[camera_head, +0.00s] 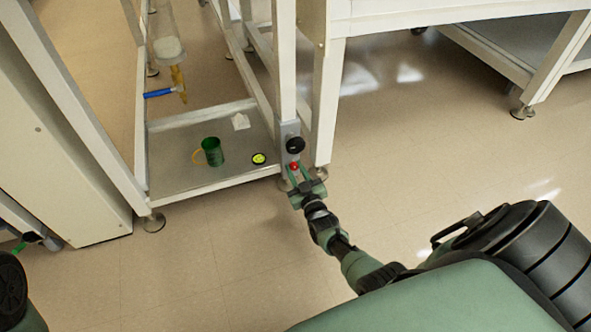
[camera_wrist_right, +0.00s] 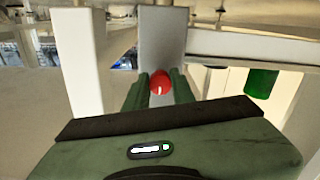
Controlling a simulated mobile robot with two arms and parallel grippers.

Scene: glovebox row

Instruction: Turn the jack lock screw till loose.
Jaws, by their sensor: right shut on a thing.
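The red head of the jack lock screw (camera_head: 294,165) sits on a grey bracket on the rack's front leg, just below a black knob (camera_head: 295,145). My right gripper (camera_head: 296,174) reaches up to it from the lower right. In the right wrist view, the red screw head (camera_wrist_right: 160,83) lies between the two green fingers of my right gripper (camera_wrist_right: 159,90), which are shut on it. A small white mark shows on the red head. The screw's shank is hidden. My left gripper is not in view.
The rack's low grey shelf (camera_head: 180,170) holds a green mug (camera_head: 213,151), a yellow-black disc (camera_head: 259,158) and a crumpled white piece (camera_head: 240,121). A clear column with a blue-handled valve (camera_head: 158,93) hangs above. A white bench (camera_head: 440,18) stands behind right. Floor right is free.

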